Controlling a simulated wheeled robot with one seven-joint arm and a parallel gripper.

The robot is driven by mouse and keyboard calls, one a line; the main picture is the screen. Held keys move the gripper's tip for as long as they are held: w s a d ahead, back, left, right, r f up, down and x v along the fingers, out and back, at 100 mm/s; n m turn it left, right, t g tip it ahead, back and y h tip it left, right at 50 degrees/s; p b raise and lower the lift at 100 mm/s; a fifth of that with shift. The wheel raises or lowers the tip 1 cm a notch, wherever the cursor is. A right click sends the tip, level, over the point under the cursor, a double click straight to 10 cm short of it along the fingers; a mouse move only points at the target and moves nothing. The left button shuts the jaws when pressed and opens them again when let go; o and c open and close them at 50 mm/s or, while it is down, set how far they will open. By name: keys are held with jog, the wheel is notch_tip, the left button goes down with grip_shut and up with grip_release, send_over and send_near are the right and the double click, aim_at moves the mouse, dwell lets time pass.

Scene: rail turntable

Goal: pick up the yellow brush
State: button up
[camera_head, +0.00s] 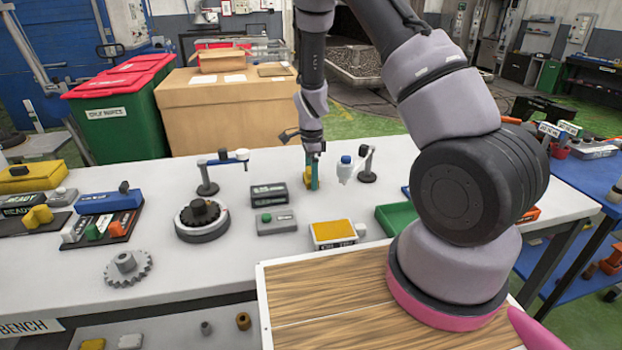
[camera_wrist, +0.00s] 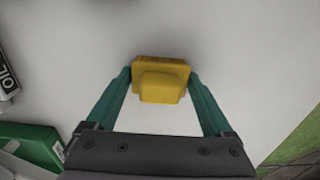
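The yellow brush (camera_wrist: 160,84) shows in the wrist view as a wide block with a smaller raised block on its near side. My gripper's (camera_wrist: 160,76) two teal fingers reach to its left and right sides, with no clear gap at either side. In the head view my gripper (camera_head: 313,180) points down over the far part of the white table (camera_head: 215,262). There its fingers are seen nearly edge-on and the brush is mostly hidden. I cannot tell whether the brush touches the table.
A white bottle (camera_head: 345,171) and a small jointed stand (camera_head: 367,165) are just right of my gripper. Dark and grey boxes (camera_head: 277,221) and a yellow-topped box (camera_head: 333,234) are nearer. A green tray (camera_head: 397,217) lies to the right, also in the wrist view (camera_wrist: 32,143).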

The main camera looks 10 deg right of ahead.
jog(key=c, duration=0.9)
notch_tip(320, 180, up, 10)
jog(key=shift+r, duration=0.1)
jog(key=o, duration=0.9)
jog(key=c, duration=0.6)
